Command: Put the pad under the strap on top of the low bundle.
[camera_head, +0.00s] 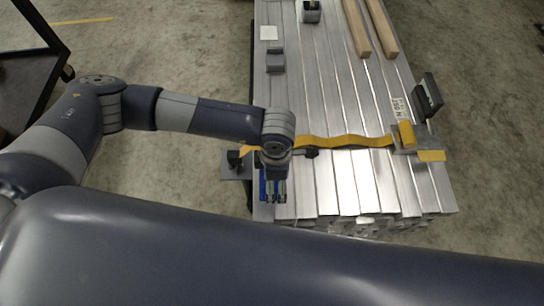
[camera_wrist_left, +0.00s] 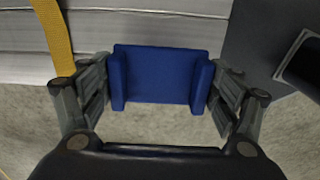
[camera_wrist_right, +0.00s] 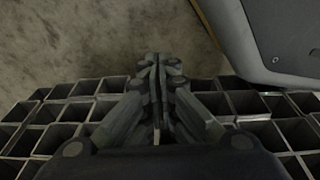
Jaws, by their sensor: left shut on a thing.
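The low bundle (camera_head: 343,182) of silver aluminium profiles lies in the middle of the head view. A yellow strap (camera_head: 345,141) crosses its top and also shows at the left of the left wrist view (camera_wrist_left: 56,40). My left gripper (camera_head: 273,198) is at the bundle's left edge, on the near side of the strap. It is shut on the blue pad (camera_wrist_left: 160,75), a channel shape with two raised sides; a sliver of it shows in the head view (camera_head: 263,184). My right gripper (camera_wrist_right: 157,62) is shut and empty, with open tube ends behind it.
Two wooden battens (camera_head: 381,28) lie at the far end of the bundle. A grey block (camera_head: 275,60) and a white sheet (camera_head: 268,33) are at the far left. A dark upright part (camera_head: 428,94) stands at the right edge. A dark cart (camera_head: 28,75) stands on the floor at left.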

